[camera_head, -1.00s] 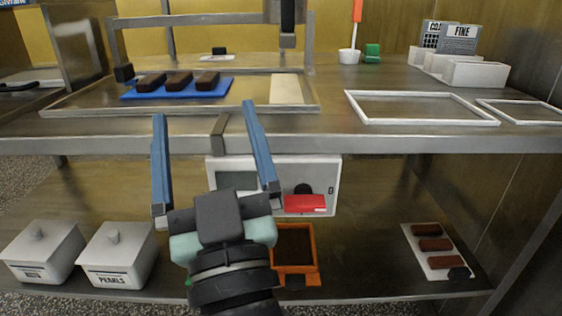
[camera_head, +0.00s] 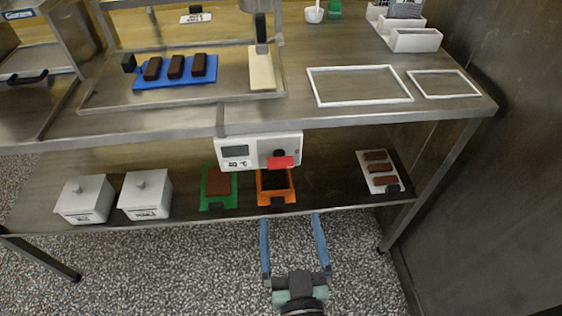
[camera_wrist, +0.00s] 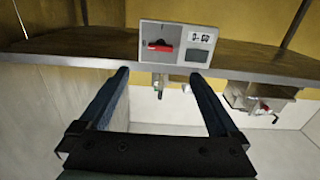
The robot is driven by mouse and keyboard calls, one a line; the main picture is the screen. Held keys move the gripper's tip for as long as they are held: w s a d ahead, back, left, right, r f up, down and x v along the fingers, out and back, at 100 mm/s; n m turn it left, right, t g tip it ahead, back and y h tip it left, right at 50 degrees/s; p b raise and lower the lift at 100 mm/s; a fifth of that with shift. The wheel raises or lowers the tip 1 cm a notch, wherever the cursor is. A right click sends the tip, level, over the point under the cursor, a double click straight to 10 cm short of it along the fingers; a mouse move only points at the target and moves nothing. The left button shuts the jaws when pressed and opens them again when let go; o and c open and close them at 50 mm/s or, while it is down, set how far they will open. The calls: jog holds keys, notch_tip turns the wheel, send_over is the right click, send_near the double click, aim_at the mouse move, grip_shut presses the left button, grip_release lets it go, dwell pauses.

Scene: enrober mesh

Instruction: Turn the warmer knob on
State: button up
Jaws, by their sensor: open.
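The warmer knob is black with a red bar (camera_head: 280,162) across it, on the right part of a white control panel (camera_head: 236,164) at the table's front edge. The panel has a small grey display on its left. In the wrist view the red knob (camera_wrist: 160,46) and panel (camera_wrist: 173,62) show beyond the fingers, with the display right of the knob. My gripper (camera_head: 291,222) has two blue fingers spread apart with nothing between them. It is below and in front of the knob, clear of it. The wrist view also shows the open fingers (camera_wrist: 158,85).
The lower shelf holds two white lidded boxes (camera_head: 146,196), a green tray (camera_head: 219,190), an orange tray (camera_head: 275,190) and a white tray of brown bars (camera_head: 378,172). Above are a blue mat (camera_head: 176,82) with brown bars and white frames (camera_head: 360,101). Speckled floor lies in front.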

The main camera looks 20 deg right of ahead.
aim_at(281, 167)
jog(key=p+x, duration=0.1)
jog(key=x, duration=1.2)
jog(key=shift+p, duration=0.3)
jog(key=shift+s, duration=0.1)
jog(key=c, duration=1.4)
jog(key=shift+o, duration=0.2)
